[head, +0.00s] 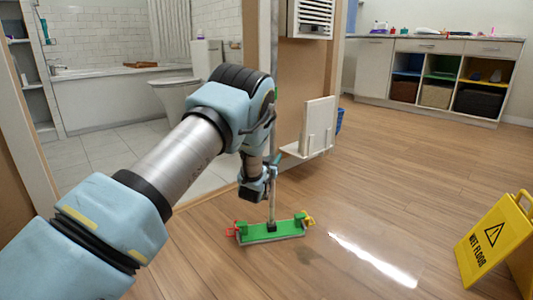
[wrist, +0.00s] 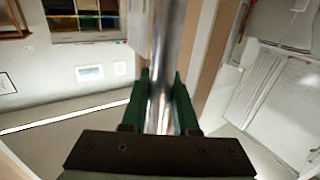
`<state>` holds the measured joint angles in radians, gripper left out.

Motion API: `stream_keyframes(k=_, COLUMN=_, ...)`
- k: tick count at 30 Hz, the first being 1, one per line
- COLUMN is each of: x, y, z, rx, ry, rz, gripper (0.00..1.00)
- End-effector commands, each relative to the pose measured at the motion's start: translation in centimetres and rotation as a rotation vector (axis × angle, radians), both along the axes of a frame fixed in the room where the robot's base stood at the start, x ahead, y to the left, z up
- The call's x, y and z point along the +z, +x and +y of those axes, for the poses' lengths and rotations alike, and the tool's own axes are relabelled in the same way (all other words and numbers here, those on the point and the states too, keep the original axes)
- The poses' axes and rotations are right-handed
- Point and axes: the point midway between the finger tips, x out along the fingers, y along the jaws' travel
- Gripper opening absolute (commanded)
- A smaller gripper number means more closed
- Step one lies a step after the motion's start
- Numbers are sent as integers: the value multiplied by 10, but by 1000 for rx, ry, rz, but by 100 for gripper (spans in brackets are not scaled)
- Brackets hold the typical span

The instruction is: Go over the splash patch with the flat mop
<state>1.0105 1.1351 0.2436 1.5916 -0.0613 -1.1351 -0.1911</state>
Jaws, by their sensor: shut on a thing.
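The flat mop has a green rectangular head (head: 270,232) with a red clip at its left end and a yellow clip at its right end. Its head is down at the wood floor in the head view. Its metal pole (head: 272,200) rises upright to my gripper (head: 258,182). In the wrist view the green fingers of my gripper (wrist: 160,100) are shut on the shiny pole (wrist: 165,60). The splash patch (head: 372,260) looks like a glossy bright area on the floor, right of the mop head. Its exact outline is hard to tell from the glare.
A yellow wet floor sign (head: 492,245) stands at the right. A white panel stand (head: 315,130) is behind the mop, by the doorway wall. A cabinet with bins (head: 430,75) is at the back right. The wood floor between is open. A tiled bathroom is at the left.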

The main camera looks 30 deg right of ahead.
Motion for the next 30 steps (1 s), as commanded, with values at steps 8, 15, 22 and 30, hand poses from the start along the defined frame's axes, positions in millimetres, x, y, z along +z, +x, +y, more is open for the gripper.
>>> stream_keyframes(k=8, x=2, y=-19, z=-4, rx=-2, ry=-1, rz=0, gripper=0)
stream_keyframes(k=15, x=2, y=-54, z=-12, rx=-4, ry=-1, rz=0, gripper=0)
stream_keyframes(k=22, x=0, y=-85, z=-17, rx=-3, ry=0, rz=1, gripper=0)
stream_keyframes(k=30, x=-1, y=-104, z=-21, rx=-5, ry=1, rz=3, gripper=0)
